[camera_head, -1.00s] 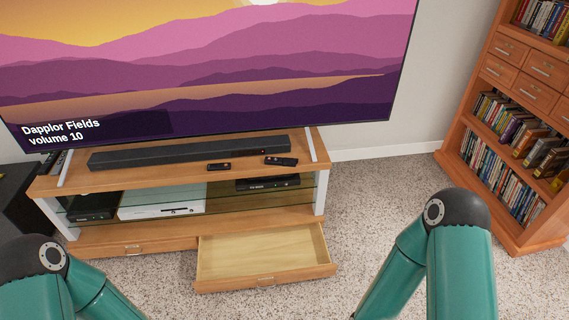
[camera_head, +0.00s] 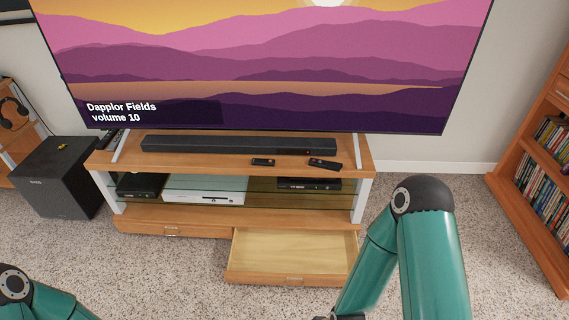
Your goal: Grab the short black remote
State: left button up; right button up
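The short black remote (camera_head: 263,162) lies on the wooden top of the TV stand (camera_head: 220,167), in front of the soundbar. A longer black remote (camera_head: 325,164) lies to its right, apart from it and slightly angled. My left arm shows only at the lower left corner, and its gripper is out of view. My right arm stands at the right of the picture. A dark sliver at the bottom edge belongs to that arm's lower end, but its gripper fingers do not show. Both arms are well apart from the remotes.
A long black soundbar (camera_head: 238,145) and a large TV (camera_head: 260,70) stand behind the remotes. An empty open drawer (camera_head: 293,252) juts out below the stand. A black subwoofer (camera_head: 57,178) stands left, a bookcase (camera_head: 540,185) right. Carpet in front is clear.

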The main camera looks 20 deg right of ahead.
aim_at(324, 165)
jog(key=z, duration=1.2)
jog(key=i, duration=0.1)
jog(key=u, duration=2.3)
jog(key=k, duration=1.1)
jog(key=z, duration=1.35)
jog(key=i, duration=2.1)
jog(key=u, duration=0.05)
